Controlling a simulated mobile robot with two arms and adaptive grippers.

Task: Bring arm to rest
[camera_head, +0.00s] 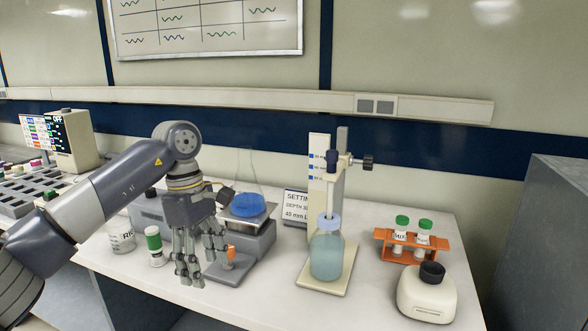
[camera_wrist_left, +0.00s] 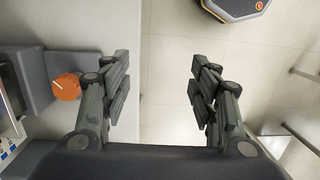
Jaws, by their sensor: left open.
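My left gripper (camera_head: 202,278) hangs with its fingers pointing down near the front edge of the white bench (camera_head: 270,300). In the left wrist view its two fingers (camera_wrist_left: 160,85) are spread apart with nothing between them. Below them is bare floor (camera_wrist_left: 165,60) beyond the bench edge. In the head view the gripper partly covers the grey stirrer device (camera_head: 255,243) with its orange knob (camera_head: 231,253). The knob also shows in the left wrist view (camera_wrist_left: 67,87), left of the fingers and apart from them. My right gripper is in neither view.
A flask with blue liquid (camera_head: 248,204) stands on the stirrer. A green-capped bottle (camera_head: 155,248) and a jar (camera_head: 121,237) stand left of the gripper.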

